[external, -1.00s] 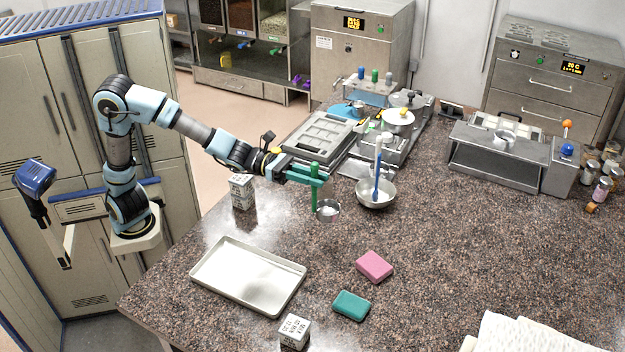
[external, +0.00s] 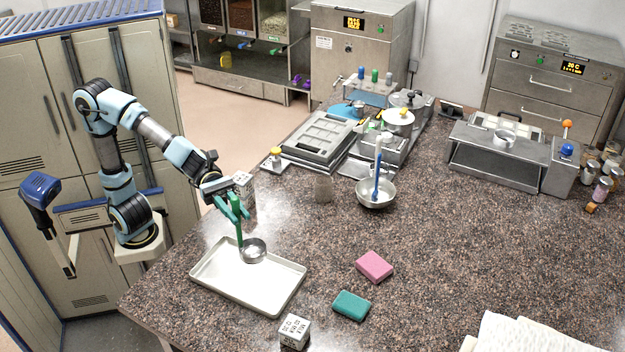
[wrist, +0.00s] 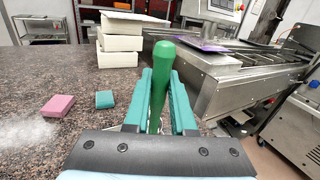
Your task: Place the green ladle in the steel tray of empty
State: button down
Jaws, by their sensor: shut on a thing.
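The green ladle (external: 240,232) has an upright green handle and a round steel bowl. My gripper (external: 233,208) is shut on its handle, and the ladle's bowl (external: 254,250) is over the far part of the steel tray (external: 274,296). I cannot tell whether the bowl touches the tray floor. The tray is pale, shallow and rectangular, with nothing else in it. In the wrist view the green handle (wrist: 161,85) stands between my two teal fingers; the ladle's bowl and the tray are hidden there.
A pink block (external: 374,266) and a teal block (external: 351,305) lie right of the tray. A printed carton (external: 294,332) stands near the front edge, another (external: 243,188) behind my gripper. A steel bowl (external: 376,196) with a blue-handled utensil stands further back. The counter's middle right is clear.

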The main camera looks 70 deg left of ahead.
aim_at(242, 247)
notch_tip(242, 247, down, 10)
jog(key=shift+r+b, duration=0.1)
jog(key=shift+b, duration=0.2)
dwell(0.3)
jog(key=c, duration=0.8)
grip_release()
jog(key=shift+o, duration=0.2)
jog(key=shift+a, duration=0.15)
jog(key=b+v, duration=0.3)
jog(key=v, duration=0.8)
jog(key=shift+a, duration=0.3)
